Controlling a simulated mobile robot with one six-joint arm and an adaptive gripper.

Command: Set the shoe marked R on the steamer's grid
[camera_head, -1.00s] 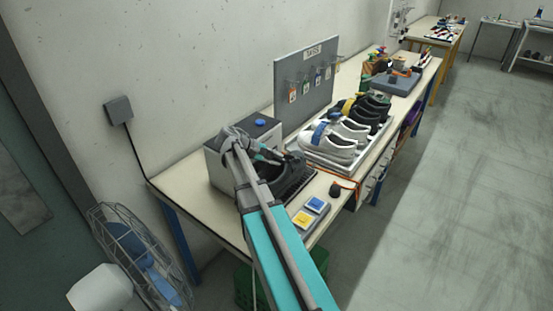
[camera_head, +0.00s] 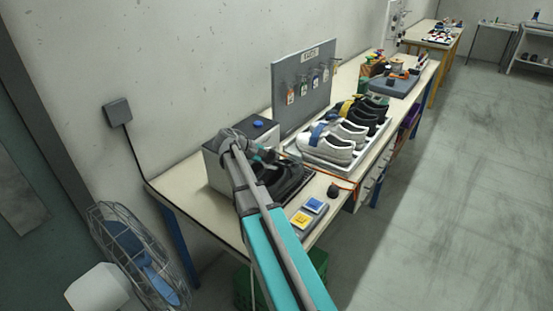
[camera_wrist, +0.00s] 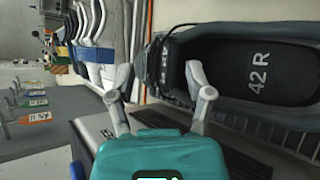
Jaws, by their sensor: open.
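The dark shoe marked 42 R (camera_wrist: 258,75) fills the upper right of the wrist view, its insole label facing the camera. It appears to rest on the steamer's wire grid (camera_wrist: 306,142), whose wires show beside and under it. In the head view the shoe (camera_head: 288,178) is in front of the grey steamer box (camera_head: 216,168). My gripper (camera_wrist: 160,88) is open and empty. Its right finger overlaps the near end of the shoe in the picture; whether they touch I cannot tell. In the head view my gripper (camera_head: 268,155) is beside the steamer, partly behind my arm.
A white tray (camera_head: 352,166) with several shoes stands beyond the grid. A grey tag board (camera_head: 300,105) rises behind. A caged fan (camera_head: 135,255) stands at left.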

